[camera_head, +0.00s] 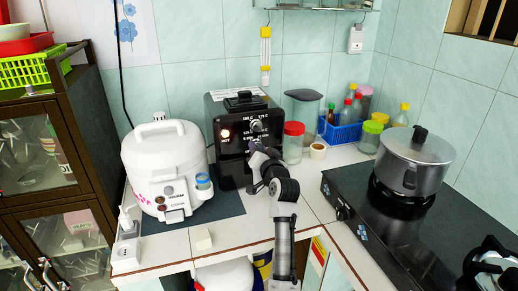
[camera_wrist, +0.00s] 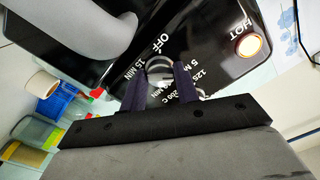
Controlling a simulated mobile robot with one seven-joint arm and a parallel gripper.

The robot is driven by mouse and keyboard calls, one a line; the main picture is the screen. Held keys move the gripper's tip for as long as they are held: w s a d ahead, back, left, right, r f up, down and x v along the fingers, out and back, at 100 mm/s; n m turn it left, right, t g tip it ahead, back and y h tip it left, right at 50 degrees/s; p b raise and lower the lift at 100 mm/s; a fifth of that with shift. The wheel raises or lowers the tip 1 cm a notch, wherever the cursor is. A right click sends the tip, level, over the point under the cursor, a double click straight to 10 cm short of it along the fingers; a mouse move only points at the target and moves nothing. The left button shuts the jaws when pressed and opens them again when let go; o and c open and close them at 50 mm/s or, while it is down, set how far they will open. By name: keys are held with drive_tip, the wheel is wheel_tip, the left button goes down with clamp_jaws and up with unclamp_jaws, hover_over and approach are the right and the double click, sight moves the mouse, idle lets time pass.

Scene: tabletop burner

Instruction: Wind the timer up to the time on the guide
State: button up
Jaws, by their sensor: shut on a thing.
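The black appliance (camera_head: 228,153) with the timer stands at the back of the counter. Its lit lamp (camera_head: 225,133) shows beside HOT in the wrist view (camera_wrist: 250,45). My gripper (camera_head: 256,147) reaches the lower part of its front and mostly hides the timer knob there. In the wrist view my gripper (camera_wrist: 165,78) has its dark fingers on both sides of the silvery timer knob (camera_wrist: 160,65), shut on it. OFF, 15 MIN and part of a 5 mark show around the knob. Its pointer cannot be made out. A pale label (camera_head: 245,92) on the appliance has unreadable print.
An upper knob (camera_head: 257,125) sits just above my gripper. A white cooker (camera_head: 155,160) stands close left. A red-lidded jar (camera_head: 293,145) and small cup (camera_head: 318,151) stand close right. A stove (camera_head: 400,240) with a pot (camera_head: 415,165) is further right.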

idle(0.4)
drive_tip(key=o, duration=1)
drive_tip(key=shift+c, duration=0.2)
drive_tip(key=b+v, duration=0.3)
drive_tip(key=v, duration=1.1)
drive_tip(key=shift+w, duration=0.1)
